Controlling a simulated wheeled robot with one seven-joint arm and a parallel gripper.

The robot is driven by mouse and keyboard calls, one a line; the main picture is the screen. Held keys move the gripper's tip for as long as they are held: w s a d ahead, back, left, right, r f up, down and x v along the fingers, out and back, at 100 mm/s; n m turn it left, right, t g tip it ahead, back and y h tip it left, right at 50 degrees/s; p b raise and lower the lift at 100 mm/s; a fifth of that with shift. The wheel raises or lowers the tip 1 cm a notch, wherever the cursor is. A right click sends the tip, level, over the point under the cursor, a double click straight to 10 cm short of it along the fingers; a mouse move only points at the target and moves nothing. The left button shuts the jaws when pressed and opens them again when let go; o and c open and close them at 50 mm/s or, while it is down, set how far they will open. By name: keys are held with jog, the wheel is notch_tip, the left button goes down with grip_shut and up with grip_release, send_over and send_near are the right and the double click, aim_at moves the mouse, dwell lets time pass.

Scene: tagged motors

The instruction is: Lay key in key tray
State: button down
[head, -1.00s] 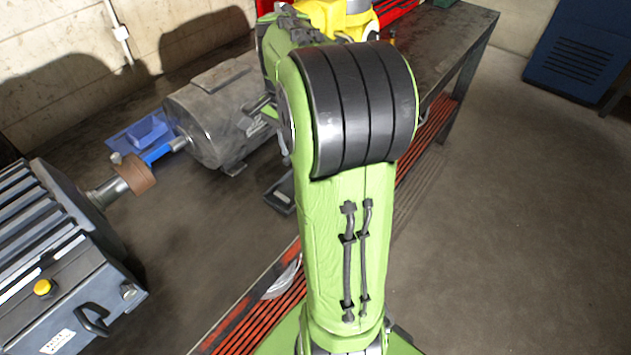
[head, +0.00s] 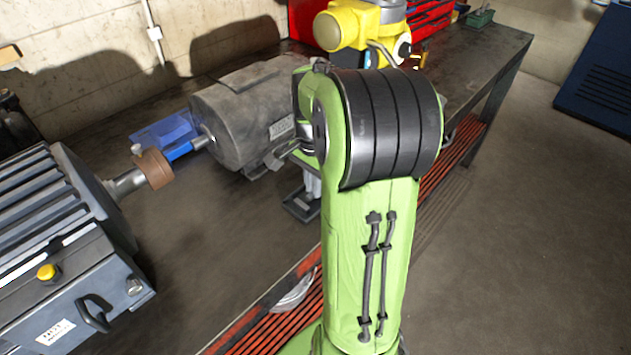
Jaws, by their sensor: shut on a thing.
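A small dark, shallow tray (head: 297,208) lies on the bench beside my arm; I take it for the key tray. My arm covers its right part. A grey part (head: 313,184) stands over the tray at the edge of my arm; it may be part of my gripper, but I cannot make it out. My gripper's fingertips are hidden behind my green arm. I cannot see the key in this view.
A grey motor (head: 245,115) lies behind the tray, with a blue piece (head: 170,138) at its shaft. A larger slatted motor (head: 60,240) with a brown-ended shaft stands at left. A yellow machine (head: 350,25) stands behind my arm.

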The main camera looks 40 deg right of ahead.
jog(key=c, duration=1.2)
grip_release()
jog(key=shift+f, duration=0.1)
notch_tip(320, 180, up, 13)
jog(key=p, duration=0.5)
jog(key=s+a+n+t, duration=0.2)
jog(key=s+a+n, duration=0.1)
jog(key=a+n, duration=0.3)
jog(key=s+a+n+t, duration=0.2)
jog(key=s+a+n, duration=0.2)
jog(key=a, duration=0.3)
jog(key=s+a+n+t, duration=0.1)
jog(key=s+a+n, duration=0.3)
jog(key=a+n, duration=0.3)
jog(key=shift+n+t, duration=0.3)
jog(key=shift+t, duration=0.1)
jog(key=shift+r, duration=0.2)
notch_tip(320, 180, up, 6)
jog(key=p, duration=0.5)
jog(key=shift+f+p, duration=0.25)
jog(key=shift+p, duration=0.1)
